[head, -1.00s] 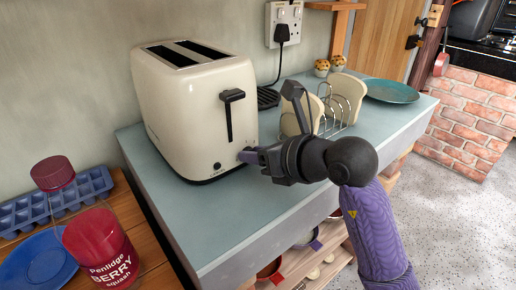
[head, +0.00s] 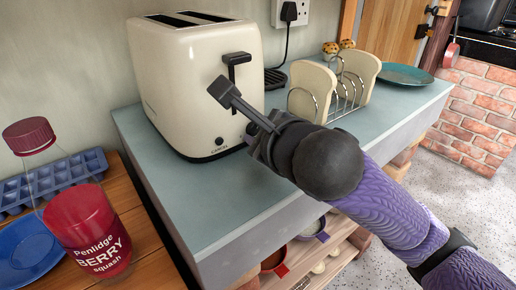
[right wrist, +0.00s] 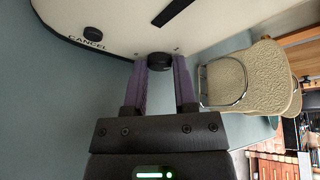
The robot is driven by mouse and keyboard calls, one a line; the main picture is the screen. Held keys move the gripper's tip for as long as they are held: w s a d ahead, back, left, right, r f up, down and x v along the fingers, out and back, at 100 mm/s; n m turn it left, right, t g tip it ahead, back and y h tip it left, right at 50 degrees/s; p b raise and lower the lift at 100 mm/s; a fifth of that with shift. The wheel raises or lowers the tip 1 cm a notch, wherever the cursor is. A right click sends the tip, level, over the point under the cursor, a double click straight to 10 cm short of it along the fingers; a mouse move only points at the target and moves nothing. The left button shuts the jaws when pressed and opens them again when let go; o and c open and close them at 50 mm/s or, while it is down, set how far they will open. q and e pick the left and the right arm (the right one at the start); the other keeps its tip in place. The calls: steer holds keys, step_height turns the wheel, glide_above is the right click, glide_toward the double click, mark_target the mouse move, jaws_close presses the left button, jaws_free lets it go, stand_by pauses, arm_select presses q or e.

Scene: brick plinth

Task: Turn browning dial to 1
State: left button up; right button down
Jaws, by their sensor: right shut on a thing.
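The cream toaster (head: 185,95) stands on the blue-grey worktop, with a black lever (head: 232,68) and a cancel button (head: 219,141) on its front. The browning dial (right wrist: 160,61) is a small black knob low on that front, beside the cancel button. My right gripper (right wrist: 160,66) has its two purple fingers on either side of the dial, shut on it. In the head view my right gripper (head: 252,138) hides the dial. The number the dial points to cannot be read. My left gripper is not in view.
A toast rack with bread (head: 312,92) stands right of the toaster, close to my right gripper in the wrist view. Behind are muffins (head: 331,47), a teal plate (head: 403,75) and a plugged socket (head: 290,12). A squash bottle (head: 88,228) stands at the left.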

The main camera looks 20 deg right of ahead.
steer(key=n+b, duration=0.1)
steer(key=b, duration=0.1)
steer(key=n+t+h+b, duration=0.1)
steer(key=b, duration=0.2)
steer(key=shift+a+f+n, duration=0.15)
steer(key=shift+f+n, duration=0.25)
steer(key=shift+r+n+t+h+b, duration=0.1)
steer(key=shift+n+t+h+b, duration=0.25)
steer(key=shift+b, duration=0.3)
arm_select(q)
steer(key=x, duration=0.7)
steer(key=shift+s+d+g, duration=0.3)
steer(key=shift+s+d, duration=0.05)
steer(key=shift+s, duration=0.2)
arm_select(e)
steer(key=shift+s+r, duration=0.1)
